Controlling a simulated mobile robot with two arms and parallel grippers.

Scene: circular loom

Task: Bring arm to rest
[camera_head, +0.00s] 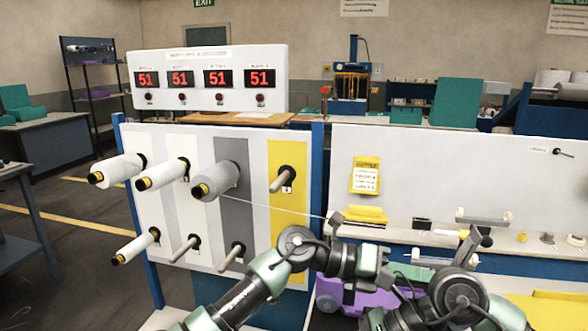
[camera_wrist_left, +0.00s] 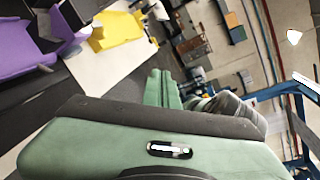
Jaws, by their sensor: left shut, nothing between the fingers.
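My left arm (camera_head: 265,280) comes in from the lower left and bends in front of the loom panel's right edge. In the left wrist view my left gripper (camera_wrist_left: 166,84) shows its green fingers together, with nothing seen between them. Its fingertips are hard to make out in the head view. My right arm (camera_head: 455,297) is folded at the lower right. Its gripper cannot be made out. A white spool (camera_head: 215,182) sits on the peg of the grey stripe. A thin thread runs from it rightward to a dark piece (camera_head: 337,220) above my left arm.
The spool panel (camera_head: 205,225) carries other white spools and several bare pegs. A counter box (camera_head: 210,78) shows 51 on each display. A purple object (camera_head: 358,299) lies behind my arms, also in the left wrist view (camera_wrist_left: 28,45). A yellow bin (camera_head: 366,215) sits on the right bench.

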